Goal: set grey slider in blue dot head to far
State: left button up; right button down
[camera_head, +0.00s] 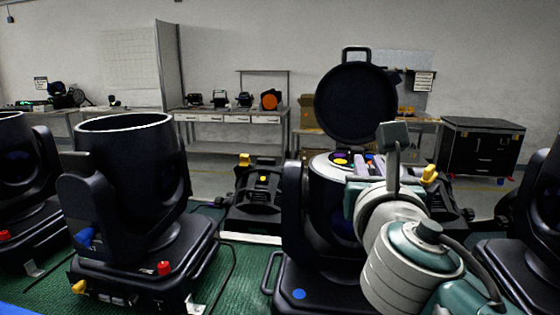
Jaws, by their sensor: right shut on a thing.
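The blue dot head is a black moving-head light (294,225) right of centre, with a blue dot (298,294) on its base. Its round black lid (357,103) stands open above it. A yellow knob (341,161) and a small blue part show in its open top. My right gripper (368,164) reaches in from the lower right and is shut at the right part of this open top. The grey slider is largely hidden by the gripper, and its position along its track cannot be made out. My left gripper is not in view.
Another black head (125,190) with an open top stands at the left, with red, blue and yellow knobs on it. More heads stand at both side edges and behind. Workbenches (232,116) and a black case (482,150) stand by the back wall.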

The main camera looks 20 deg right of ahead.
dwell(0.4)
dwell(0.5)
jog(key=shift+s+d+r, duration=0.1)
jog(key=shift+s+d, duration=0.1)
jog(key=shift+d, duration=0.1)
jog(key=shift+s+d+p, duration=0.45)
jog(key=shift+d+p, duration=0.2)
jog(key=shift+d, duration=0.1)
jog(key=c, duration=0.8)
grip_release()
